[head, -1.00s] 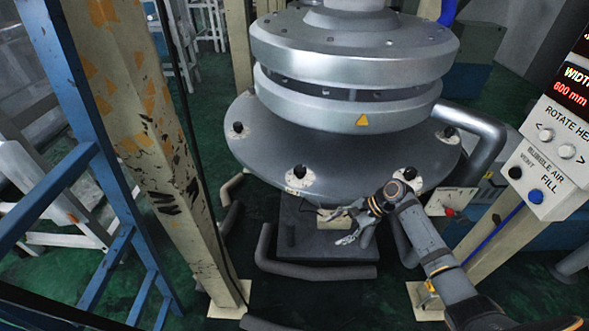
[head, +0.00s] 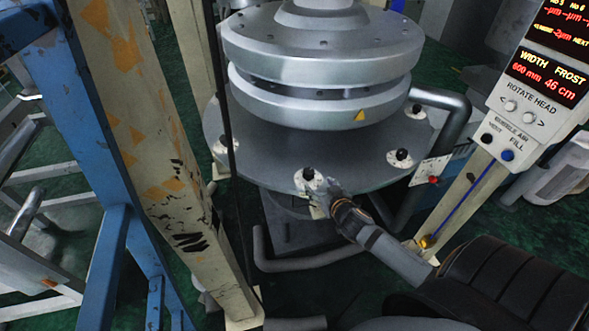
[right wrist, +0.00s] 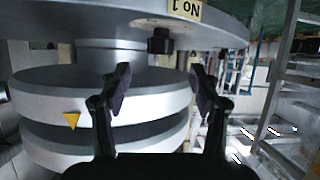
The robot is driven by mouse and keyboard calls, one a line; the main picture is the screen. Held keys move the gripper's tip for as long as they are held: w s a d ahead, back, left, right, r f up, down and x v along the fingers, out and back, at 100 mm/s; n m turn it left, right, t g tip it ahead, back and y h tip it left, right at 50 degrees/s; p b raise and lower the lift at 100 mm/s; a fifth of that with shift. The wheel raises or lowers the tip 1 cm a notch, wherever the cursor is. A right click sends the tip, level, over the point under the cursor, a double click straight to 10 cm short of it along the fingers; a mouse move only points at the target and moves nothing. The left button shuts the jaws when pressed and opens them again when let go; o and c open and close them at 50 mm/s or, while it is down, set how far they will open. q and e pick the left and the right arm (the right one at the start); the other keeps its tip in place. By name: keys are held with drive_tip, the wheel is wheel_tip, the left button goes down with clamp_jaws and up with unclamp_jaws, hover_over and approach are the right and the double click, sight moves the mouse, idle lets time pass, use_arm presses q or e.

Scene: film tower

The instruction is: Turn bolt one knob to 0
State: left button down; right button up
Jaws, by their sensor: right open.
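The bolt one knob (head: 308,174) is a small black knob on a pale round dial at the front rim of the grey round plate (head: 270,170). In the right wrist view the black knob (right wrist: 160,41) shows near the top, beside an upside-down "NO 1" label (right wrist: 184,8). My right gripper (head: 322,195) is just below and right of the knob in the head view. In the right wrist view my right gripper (right wrist: 163,78) has its two fingers spread, with the knob beyond the tips and nothing held. The dial's reading is too small to tell. My left gripper is out of view.
Similar black knobs (head: 402,154) sit around the plate rim. A thick grey disc stack (head: 320,95) with a yellow triangle rises above it. A worn cream post (head: 150,130) and blue frame (head: 100,270) stand at left. A control panel (head: 525,100) is at right.

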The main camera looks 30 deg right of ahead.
sight(311, 175)
drive_tip(key=x, duration=0.7)
drive_tip(key=p+x, duration=0.1)
drive_tip(key=x, duration=0.2)
drive_tip(key=shift+w+r, duration=0.3)
drive_tip(key=shift+w, duration=0.05)
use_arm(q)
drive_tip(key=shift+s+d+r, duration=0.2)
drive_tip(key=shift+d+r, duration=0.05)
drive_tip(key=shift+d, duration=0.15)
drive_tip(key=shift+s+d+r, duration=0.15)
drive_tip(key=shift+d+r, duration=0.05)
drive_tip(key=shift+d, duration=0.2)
use_arm(e)
drive_tip(key=c, duration=1.2)
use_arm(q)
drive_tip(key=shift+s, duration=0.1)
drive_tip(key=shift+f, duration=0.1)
use_arm(e)
drive_tip(key=shift+f+y, duration=0.1)
drive_tip(key=shift+y, duration=0.3)
